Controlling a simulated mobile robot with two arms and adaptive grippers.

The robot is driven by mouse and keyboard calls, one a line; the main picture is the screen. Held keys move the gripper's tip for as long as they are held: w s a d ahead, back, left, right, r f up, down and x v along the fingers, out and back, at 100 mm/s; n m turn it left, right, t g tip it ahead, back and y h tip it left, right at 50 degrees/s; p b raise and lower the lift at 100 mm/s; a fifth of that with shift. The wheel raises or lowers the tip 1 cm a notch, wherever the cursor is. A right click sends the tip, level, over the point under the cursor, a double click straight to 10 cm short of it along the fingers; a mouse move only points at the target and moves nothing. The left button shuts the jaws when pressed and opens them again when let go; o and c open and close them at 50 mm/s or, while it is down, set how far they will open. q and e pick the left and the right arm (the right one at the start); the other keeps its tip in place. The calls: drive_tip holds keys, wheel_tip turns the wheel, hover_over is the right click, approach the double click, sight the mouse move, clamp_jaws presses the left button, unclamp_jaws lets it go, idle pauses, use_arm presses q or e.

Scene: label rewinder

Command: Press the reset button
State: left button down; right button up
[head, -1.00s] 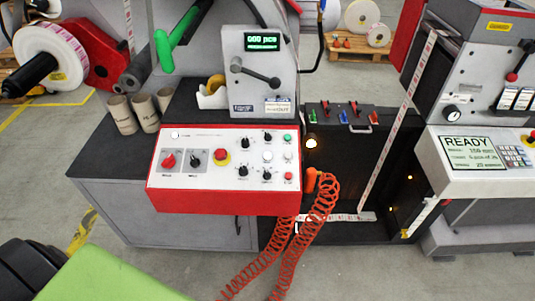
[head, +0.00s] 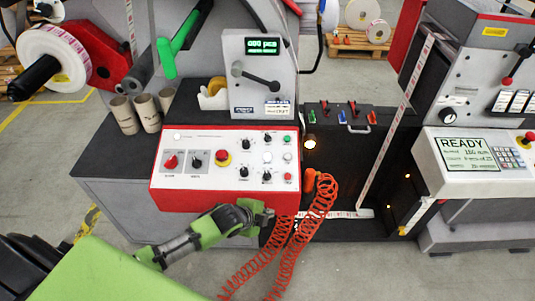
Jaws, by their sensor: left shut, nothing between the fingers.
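The red-framed control panel (head: 225,202) has a white face with knobs and small push buttons. On its right side are a green button (head: 287,140), a white button (head: 287,156) and a red button (head: 288,176), with another white button (head: 267,157) to their left. Their labels are too small to read, so I cannot tell which one is reset. My left gripper (head: 266,214) is shut and empty. It shows just below the panel's lower right edge, under the button columns. My right gripper is out of view.
Coiled orange hoses (head: 318,205) hang close to the right of my left gripper. A counter display (head: 263,47) and lever stand behind the panel. Cardboard cores (head: 147,113) stand at left.

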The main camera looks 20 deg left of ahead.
sight(267, 156)
use_arm(q)
drive_tip(key=w+r+m, duration=0.1)
drive_tip(key=r+m, duration=0.1)
drive_tip(key=r, duration=0.1)
drive_tip(key=w+r+m, duration=0.2)
drive_tip(key=r, duration=0.1)
drive_tip(key=w+r+m+t+h, duration=0.1)
drive_tip(key=r+m, duration=0.1)
drive_tip(key=r, duration=0.2)
drive_tip(key=shift+w+d, duration=0.4)
drive_tip(key=w+a+r+m+t, duration=0.1)
drive_tip(key=w+a+r+m, duration=0.2)
drive_tip(key=r+m, duration=0.2)
drive_tip(key=w+a+r+m+t+p, duration=0.1)
drive_tip(key=w+a+r+m, duration=0.2)
drive_tip(key=r+m, duration=0.2)
drive_tip(key=shift+w+a+r, duration=0.35)
drive_tip(key=shift+a+r, duration=0.05)
drive_tip(key=shift+r, duration=0.3)
